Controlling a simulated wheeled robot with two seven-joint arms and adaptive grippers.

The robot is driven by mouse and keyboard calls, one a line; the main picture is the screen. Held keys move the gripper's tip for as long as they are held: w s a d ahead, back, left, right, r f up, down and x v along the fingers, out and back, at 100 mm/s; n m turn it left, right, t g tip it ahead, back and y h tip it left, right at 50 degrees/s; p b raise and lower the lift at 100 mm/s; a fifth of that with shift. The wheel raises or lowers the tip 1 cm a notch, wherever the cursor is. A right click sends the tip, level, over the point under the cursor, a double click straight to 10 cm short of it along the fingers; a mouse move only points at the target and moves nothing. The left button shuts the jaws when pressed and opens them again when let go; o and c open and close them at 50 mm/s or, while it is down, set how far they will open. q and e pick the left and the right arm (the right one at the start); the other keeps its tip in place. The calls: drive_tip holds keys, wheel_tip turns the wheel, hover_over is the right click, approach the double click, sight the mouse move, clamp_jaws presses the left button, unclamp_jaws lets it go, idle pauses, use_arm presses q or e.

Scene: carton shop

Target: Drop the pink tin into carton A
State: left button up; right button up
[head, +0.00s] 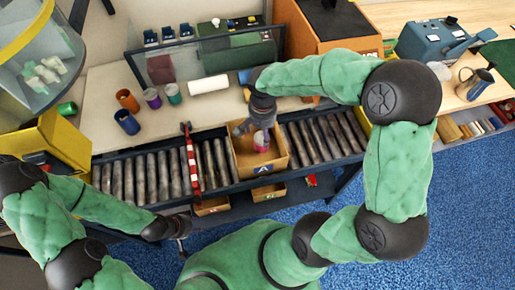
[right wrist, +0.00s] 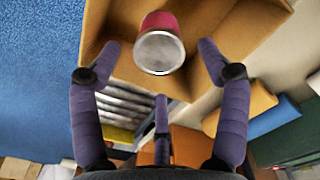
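The pink tin (head: 262,141) is inside the open carton A (head: 279,163), which sits on the roller conveyor and has a blue label on its front. In the right wrist view the pink tin (right wrist: 160,43) shows its pale round end, between and beyond my fingers, inside the cardboard walls (right wrist: 232,38). I cannot tell whether it touches the carton floor. My right gripper (head: 243,127) is over the carton. In its wrist view my right gripper (right wrist: 160,62) has its fingers spread, with gaps to the tin. My left gripper (head: 183,229) is low in front of the conveyor; its fingers are unclear.
A red-and-white striped bar (head: 190,155) crosses the conveyor (head: 140,178) left of the carton. Small cardboard bins (head: 211,206) sit below the conveyor.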

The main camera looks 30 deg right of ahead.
drive_tip(key=shift+r, duration=0.1)
wheel_tip(320, 180, up, 12)
idle(0.7)
idle(0.4)
